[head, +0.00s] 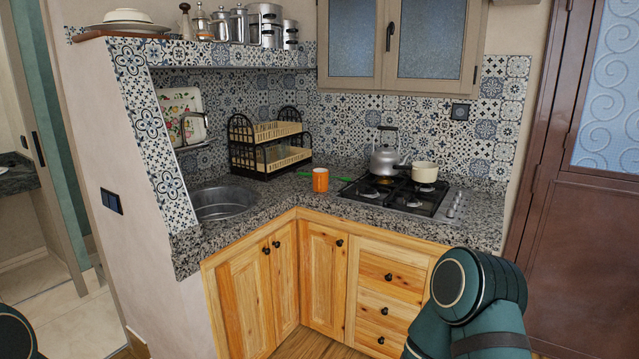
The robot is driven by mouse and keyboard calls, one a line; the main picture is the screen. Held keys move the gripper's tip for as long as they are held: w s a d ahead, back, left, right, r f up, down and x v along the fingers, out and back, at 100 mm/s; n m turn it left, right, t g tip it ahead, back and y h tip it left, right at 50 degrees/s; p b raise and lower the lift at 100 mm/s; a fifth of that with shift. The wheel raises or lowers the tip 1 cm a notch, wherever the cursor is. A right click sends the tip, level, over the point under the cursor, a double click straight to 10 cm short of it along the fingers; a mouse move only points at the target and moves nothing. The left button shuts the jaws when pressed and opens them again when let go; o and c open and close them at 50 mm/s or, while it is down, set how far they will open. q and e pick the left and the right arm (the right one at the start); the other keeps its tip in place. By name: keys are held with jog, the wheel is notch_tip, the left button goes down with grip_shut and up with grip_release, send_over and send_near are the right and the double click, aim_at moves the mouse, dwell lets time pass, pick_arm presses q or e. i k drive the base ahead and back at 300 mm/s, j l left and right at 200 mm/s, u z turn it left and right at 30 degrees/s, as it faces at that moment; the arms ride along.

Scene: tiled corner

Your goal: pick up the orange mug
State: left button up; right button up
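The orange mug (320,180) stands upright on the speckled stone counter (290,200), in the corner between the sink and the stove. Green items lie on the counter on both sides of it. Neither gripper shows. A dark green part of my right arm (475,300) is at the lower right, well apart from the mug. A small dark part of mine shows at the lower left edge.
A round sink (222,203) is left of the mug. A black two-tier dish rack (268,147) stands behind it. The gas stove (405,195) to the right carries a grey kettle (385,158) and a cream pot (424,172). Wooden cabinets (325,280) are below.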

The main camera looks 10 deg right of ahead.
aim_at(321, 176)
jog(key=z, duration=0.4)
jog(key=i+j+z, duration=0.2)
jog(key=i+z, duration=0.25)
jog(key=i+j+z, duration=0.25)
jog(key=z, duration=0.2)
jog(key=i+j+z, duration=0.2)
jog(key=i+j, duration=0.2)
jog(key=j, duration=0.25)
jog(key=i+j+z, duration=0.1)
jog(key=j, duration=0.25)
jog(key=i, duration=0.05)
